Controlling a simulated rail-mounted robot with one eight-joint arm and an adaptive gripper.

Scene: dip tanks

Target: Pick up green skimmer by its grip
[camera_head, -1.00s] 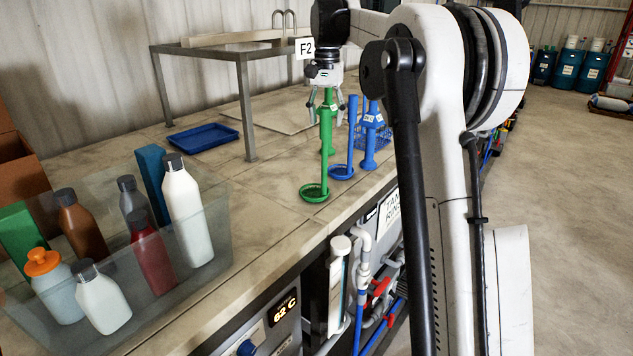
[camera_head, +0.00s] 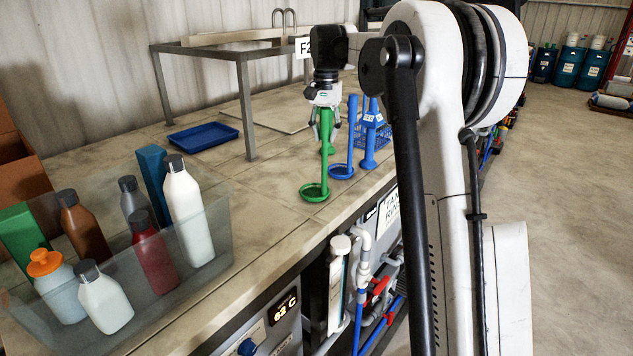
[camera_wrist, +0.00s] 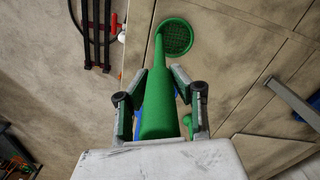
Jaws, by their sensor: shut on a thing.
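The green skimmer (camera_head: 324,165) stands upright on the counter in the head view, its round mesh dish at the bottom. My gripper (camera_head: 325,122) is at the top of its handle, with a finger on each side. In the wrist view my gripper (camera_wrist: 160,84) is shut on the thick green grip of the skimmer (camera_wrist: 158,104), and the dish shows beyond. The dish looks to be at the counter surface; any small gap under it cannot be told.
Another green item is partly hidden behind the skimmer. A blue tray (camera_head: 203,137) and a clear bin of bottles (camera_head: 215,225) are left.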

